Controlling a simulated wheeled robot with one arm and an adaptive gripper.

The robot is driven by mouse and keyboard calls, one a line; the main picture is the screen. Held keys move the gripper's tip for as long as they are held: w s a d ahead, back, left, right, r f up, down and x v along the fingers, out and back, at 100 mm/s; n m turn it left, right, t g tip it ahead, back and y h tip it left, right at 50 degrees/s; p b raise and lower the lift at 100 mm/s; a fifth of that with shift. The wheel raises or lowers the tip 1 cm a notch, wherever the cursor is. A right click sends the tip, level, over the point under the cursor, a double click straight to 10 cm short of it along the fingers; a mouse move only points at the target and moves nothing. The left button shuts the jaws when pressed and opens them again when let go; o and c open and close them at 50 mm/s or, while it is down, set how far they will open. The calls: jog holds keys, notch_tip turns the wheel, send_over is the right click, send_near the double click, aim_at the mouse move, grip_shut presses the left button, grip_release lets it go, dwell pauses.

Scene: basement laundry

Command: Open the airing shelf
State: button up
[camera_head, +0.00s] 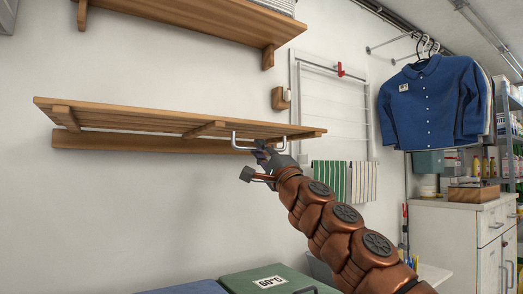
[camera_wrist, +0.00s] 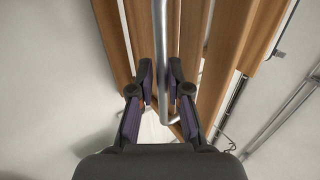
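The airing shelf (camera_head: 150,114) is a slatted wooden rack on the white wall, sticking out above a wooden wall rail (camera_head: 140,143). A U-shaped metal handle (camera_head: 234,141) hangs at its right part. My gripper (camera_head: 262,149) is at the handle's lower bar, reached from below right. In the wrist view, the handle bar (camera_wrist: 160,50) runs between the two fingers of my gripper (camera_wrist: 161,78), with slim gaps seeming to show on both sides. The shelf's slats (camera_wrist: 190,40) lie behind it. The fingers look open around the bar; contact is hard to judge.
A higher wooden shelf (camera_head: 190,20) is above. A wall drying rack (camera_head: 335,110) with striped towels (camera_head: 330,178) and a hanging blue shirt (camera_head: 432,105) are to the right. A green-topped unit (camera_head: 250,276) is below. The wall left of my arm is clear.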

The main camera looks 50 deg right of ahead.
aim_at(261, 126)
jog(key=o, duration=0.4)
jog(key=shift+w+f, duration=0.1)
jog(key=shift+d+r, duration=0.15)
jog(key=shift+r, duration=4.9)
